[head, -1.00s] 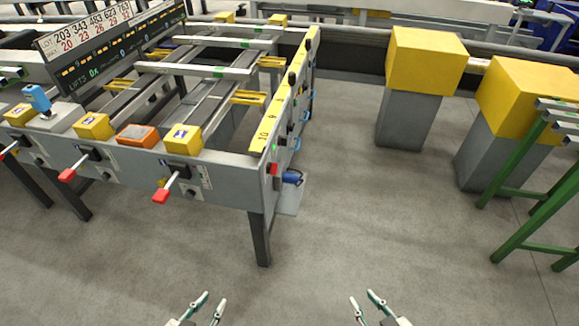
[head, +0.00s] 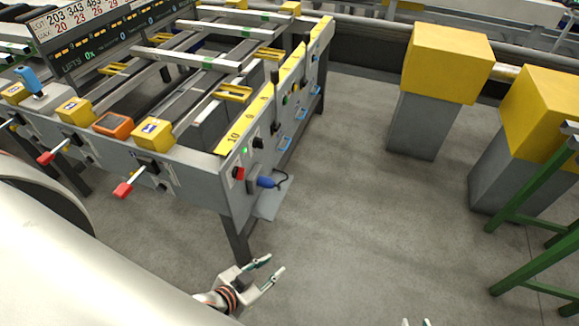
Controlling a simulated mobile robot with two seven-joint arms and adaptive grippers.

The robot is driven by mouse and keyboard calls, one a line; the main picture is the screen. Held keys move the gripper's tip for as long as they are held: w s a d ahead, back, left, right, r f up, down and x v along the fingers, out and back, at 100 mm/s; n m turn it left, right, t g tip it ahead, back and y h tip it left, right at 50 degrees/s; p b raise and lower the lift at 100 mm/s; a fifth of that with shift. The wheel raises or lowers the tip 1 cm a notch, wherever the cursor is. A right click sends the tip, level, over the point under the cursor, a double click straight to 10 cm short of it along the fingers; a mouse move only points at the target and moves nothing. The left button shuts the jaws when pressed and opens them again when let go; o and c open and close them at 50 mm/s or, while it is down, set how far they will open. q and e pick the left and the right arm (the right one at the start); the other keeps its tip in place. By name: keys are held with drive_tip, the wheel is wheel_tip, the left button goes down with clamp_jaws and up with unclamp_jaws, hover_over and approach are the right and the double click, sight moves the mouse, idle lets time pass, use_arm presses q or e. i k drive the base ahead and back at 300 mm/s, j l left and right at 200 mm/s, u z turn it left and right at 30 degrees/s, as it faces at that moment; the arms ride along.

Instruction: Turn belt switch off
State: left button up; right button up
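The runout table (head: 188,172) stands at left, its end panel facing right. On that panel are a red switch (head: 238,173), a black knob (head: 258,143), a small green light (head: 244,150) and more knobs farther back. No readable label shows which one is the belt switch, and switch positions are too small to tell. My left gripper (head: 268,272) is open and empty, below and in front of the panel, apart from it. My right gripper (head: 416,322) shows only its two fingertips at the bottom edge, spread apart with nothing between them.
Red-handled levers (head: 122,190) stick out of the front side. Yellow-topped grey posts (head: 447,62) and a green stand (head: 530,215) are at right. The floor between is clear. My white arm covers the lower left.

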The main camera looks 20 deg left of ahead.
sight(238, 172)
drive_tip(key=i+l+z, duration=0.3)
drive_tip(key=i, duration=0.2)
drive_tip(key=i+l+z, duration=0.25)
drive_tip(key=i, duration=0.25)
drive_tip(key=i+u, duration=0.75)
drive_tip(key=i+l+u, duration=0.15)
drive_tip(key=u, duration=0.25)
drive_tip(key=i+l+u, duration=0.15)
drive_tip(key=u, duration=0.25)
drive_tip(key=i+l+u, duration=0.25)
drive_tip(key=u, duration=0.2)
drive_tip(key=i+l+u, duration=0.2)
drive_tip(key=u, duration=0.2)
drive_tip(key=i+l+u, duration=0.1)
drive_tip(key=l+u, duration=1)
drive_tip(key=l, duration=0.15)
drive_tip(key=l+u, duration=0.3)
